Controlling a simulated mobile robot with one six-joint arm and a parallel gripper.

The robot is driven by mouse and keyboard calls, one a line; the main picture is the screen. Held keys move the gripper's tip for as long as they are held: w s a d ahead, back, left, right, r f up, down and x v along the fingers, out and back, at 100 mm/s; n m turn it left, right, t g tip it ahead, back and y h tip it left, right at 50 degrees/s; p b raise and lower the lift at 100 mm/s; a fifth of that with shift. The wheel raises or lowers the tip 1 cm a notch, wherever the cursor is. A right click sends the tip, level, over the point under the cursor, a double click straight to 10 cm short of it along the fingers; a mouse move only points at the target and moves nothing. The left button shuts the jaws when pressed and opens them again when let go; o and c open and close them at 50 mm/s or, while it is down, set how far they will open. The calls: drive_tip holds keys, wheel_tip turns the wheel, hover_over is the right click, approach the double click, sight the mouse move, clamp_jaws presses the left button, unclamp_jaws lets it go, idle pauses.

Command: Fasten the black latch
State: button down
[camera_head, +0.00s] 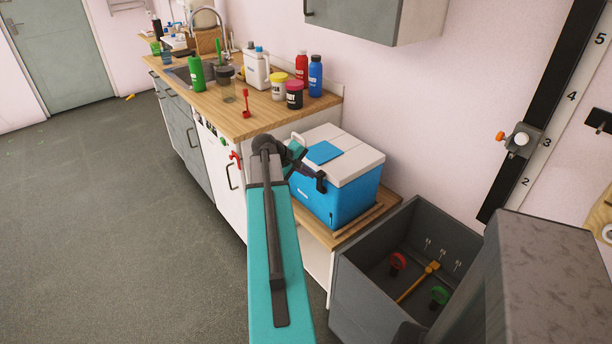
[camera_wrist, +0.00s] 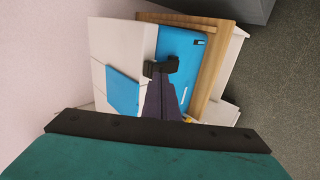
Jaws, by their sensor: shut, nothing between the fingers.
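A cool box with a blue body (camera_head: 345,202) and a white lid (camera_head: 352,163) stands on a wooden top, its lid down. The black latch (camera_head: 321,183) is on its front, at the seam between lid and body. In the wrist view the latch (camera_wrist: 161,66) lies across that seam, just beyond my fingertips. My gripper (camera_head: 312,173) is shut and empty, its dark fingers pointing at the latch. The fingers also show in the wrist view (camera_wrist: 164,84) and partly overlap the latch. I cannot tell whether they touch it or whether it is fastened.
A wooden counter (camera_head: 240,119) with bottles and jars stands behind on the left. A grey open bin (camera_head: 359,292) with coloured valve-like parts inside is at the front right. A wall cabinet (camera_head: 376,19) hangs above.

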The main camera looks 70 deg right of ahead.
drive_tip(key=shift+r, duration=0.4)
drive_tip(key=shift+a, duration=0.1)
drive_tip(key=a+f+b+v, duration=0.1)
drive_tip(key=v, duration=1.1)
drive_tip(key=shift+w+a, duration=0.35)
drive_tip(key=shift+w, duration=0.15)
idle(0.5)
